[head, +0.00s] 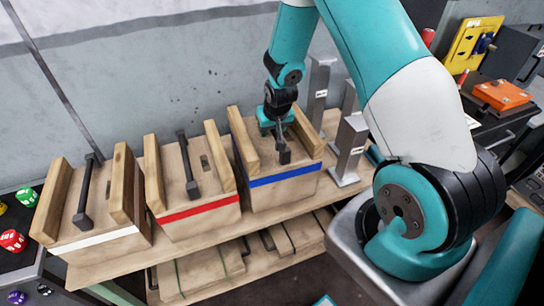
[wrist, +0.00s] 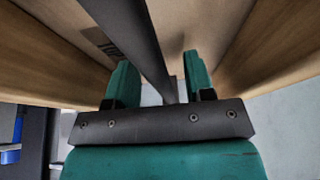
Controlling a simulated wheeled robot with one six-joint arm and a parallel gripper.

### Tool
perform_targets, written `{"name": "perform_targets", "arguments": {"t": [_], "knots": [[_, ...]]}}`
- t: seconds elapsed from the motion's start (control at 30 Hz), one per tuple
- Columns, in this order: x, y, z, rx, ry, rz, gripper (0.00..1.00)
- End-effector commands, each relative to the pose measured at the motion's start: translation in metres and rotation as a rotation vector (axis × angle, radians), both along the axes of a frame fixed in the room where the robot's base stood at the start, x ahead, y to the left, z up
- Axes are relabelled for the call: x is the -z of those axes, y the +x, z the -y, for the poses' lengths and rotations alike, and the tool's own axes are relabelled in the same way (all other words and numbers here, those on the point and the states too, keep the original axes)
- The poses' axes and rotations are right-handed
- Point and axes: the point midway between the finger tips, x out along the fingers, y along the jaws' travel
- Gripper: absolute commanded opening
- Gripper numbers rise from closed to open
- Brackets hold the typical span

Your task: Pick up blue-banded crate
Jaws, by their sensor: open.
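The blue-banded crate (head: 284,185) stands upright on the wooden shelf, rightmost of three crates in the head view. It has wooden side boards and a dark bar handle (head: 283,150) along its top. My gripper (head: 279,131) is over this crate, down between its side boards at the handle. In the wrist view the two green fingers of my gripper (wrist: 160,82) are apart, with the dark bar handle (wrist: 140,38) running between them. I cannot tell whether either finger touches the bar. The crate's side boards (wrist: 45,55) rise on both sides of the fingers.
The red-banded crate (head: 193,205) stands close to the left, and the white-banded crate (head: 95,225) is further left. Grey metal posts (head: 349,148) stand just right of the blue-banded crate. A grey wall (head: 180,85) is behind. Planks (head: 205,270) lie on the lower shelf.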

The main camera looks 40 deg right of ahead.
Motion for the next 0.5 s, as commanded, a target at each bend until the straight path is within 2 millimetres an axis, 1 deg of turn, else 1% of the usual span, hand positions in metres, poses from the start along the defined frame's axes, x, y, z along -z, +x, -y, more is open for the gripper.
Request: {"name": "perform_targets", "arguments": {"t": [0.2,0.5], "knots": [[0.0036,-0.0001,0.0,0.0,0.0,0.0,0.48],[0.0035,-0.0002,-0.0001,0.0,0.0,0.0,0.48]]}}
